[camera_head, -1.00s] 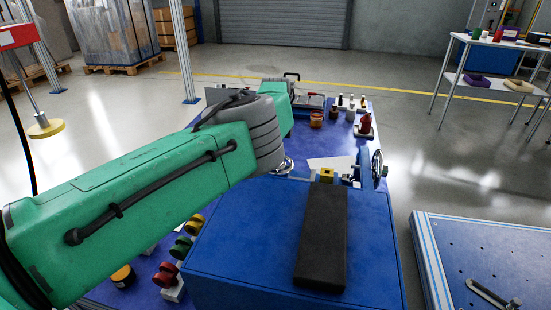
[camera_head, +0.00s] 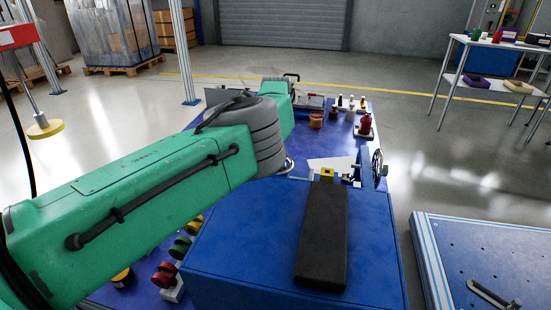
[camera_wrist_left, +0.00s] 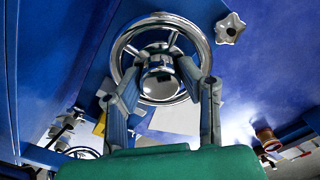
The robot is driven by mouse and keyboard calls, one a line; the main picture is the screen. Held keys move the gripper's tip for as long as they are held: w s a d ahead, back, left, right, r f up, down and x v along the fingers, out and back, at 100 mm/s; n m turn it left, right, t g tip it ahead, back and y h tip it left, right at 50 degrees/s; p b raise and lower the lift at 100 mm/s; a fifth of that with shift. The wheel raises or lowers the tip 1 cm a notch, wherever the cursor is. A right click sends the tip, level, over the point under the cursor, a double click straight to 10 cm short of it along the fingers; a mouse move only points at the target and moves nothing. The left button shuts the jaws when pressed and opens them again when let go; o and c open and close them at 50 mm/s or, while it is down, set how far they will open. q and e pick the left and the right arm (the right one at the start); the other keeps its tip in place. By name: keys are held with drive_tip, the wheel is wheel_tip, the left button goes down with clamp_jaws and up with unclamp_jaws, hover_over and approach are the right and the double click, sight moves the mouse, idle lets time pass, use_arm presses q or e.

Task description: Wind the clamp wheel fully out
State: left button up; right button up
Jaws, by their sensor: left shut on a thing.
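A chrome handwheel (camera_wrist_left: 160,19) with spokes and a round hub fills the upper middle of the left wrist view. In the head view my left arm reaches in from the left and hides the gripper. Only a chrome edge of the wheel (camera_head: 289,165) shows beside my grey wrist. A second spoked wheel (camera_head: 377,163) stands upright at the right of the blue machine. My right gripper is not in view.
A black pad (camera_head: 322,240) lies on the blue machine housing (camera_head: 240,245). Red, green and yellow knobs (camera_head: 180,247) stand left of it, under my arm. Bottles and jars (camera_head: 350,110) stand farther back. A pale star-shaped knob (camera_wrist_left: 230,28) is close to the wheel's right.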

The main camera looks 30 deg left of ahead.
use_arm(q)
drive_tip(key=n, duration=0.4)
drive_tip(key=shift+w+d+n, duration=0.2)
drive_tip(key=shift+d+n, duration=0.05)
drive_tip(key=shift+n, duration=0.05)
drive_tip(key=shift+r+n, duration=0.1)
drive_tip(key=shift+n, duration=1.5)
drive_tip(key=shift+a+n, duration=0.1)
drive_tip(key=shift+n, duration=0.2)
drive_tip(key=o, duration=1)
drive_tip(key=shift+o, duration=0.7)
drive_tip(key=shift+w, duration=0.1)
wheel_tip(320, 180, up, 12)
